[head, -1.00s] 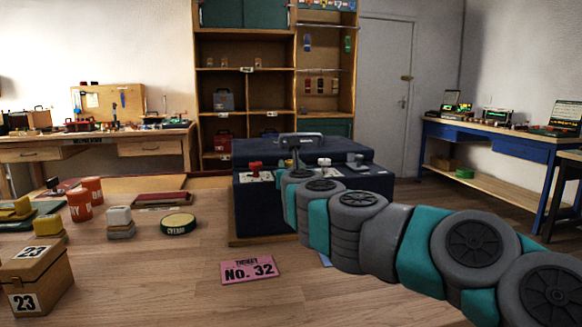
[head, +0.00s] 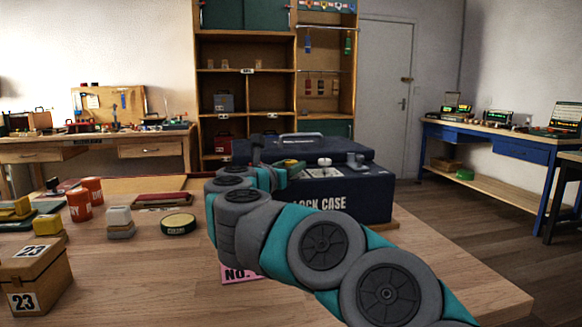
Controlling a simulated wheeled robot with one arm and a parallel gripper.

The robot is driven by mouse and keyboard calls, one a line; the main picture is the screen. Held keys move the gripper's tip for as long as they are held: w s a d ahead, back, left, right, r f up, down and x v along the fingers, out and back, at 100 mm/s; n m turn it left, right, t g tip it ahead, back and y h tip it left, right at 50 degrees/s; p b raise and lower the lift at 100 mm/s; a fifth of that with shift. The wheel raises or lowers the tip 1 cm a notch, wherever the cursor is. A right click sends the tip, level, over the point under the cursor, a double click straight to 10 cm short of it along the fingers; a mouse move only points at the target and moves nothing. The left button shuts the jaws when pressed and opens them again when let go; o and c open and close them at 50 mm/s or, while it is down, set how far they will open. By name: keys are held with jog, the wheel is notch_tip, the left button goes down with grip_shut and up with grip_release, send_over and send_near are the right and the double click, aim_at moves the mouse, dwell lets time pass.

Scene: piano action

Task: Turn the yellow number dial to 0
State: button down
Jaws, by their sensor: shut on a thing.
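A dark blue case (head: 352,205) lettered "LOCK CASE" stands on the wooden table. A yellow dial (head: 291,163) shows on its front ledge, partly hidden by my arm; its number cannot be read. My gripper (head: 285,171) is at the yellow dial and appears shut on it, its fingers mostly hidden behind my arm. A white knob (head: 324,162) and a grey knob (head: 357,160) stand to the right on the same ledge. The ledge's left end is hidden behind my arm.
The pink ticket (head: 238,273) is mostly covered by my arm. To the left are a round tin (head: 178,223), stacked blocks (head: 119,222), orange cups (head: 80,206) and a box marked 23 (head: 36,279). The table's right front (head: 440,265) is clear.

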jog(key=shift+r, duration=0.2)
jog(key=shift+c, duration=2.4)
grip_release()
jog(key=shift+f, duration=0.1)
jog(key=b+v, duration=0.1)
jog(key=v, duration=0.6)
jog(key=shift+s, duration=0.3)
jog(key=shift+a, duration=0.1)
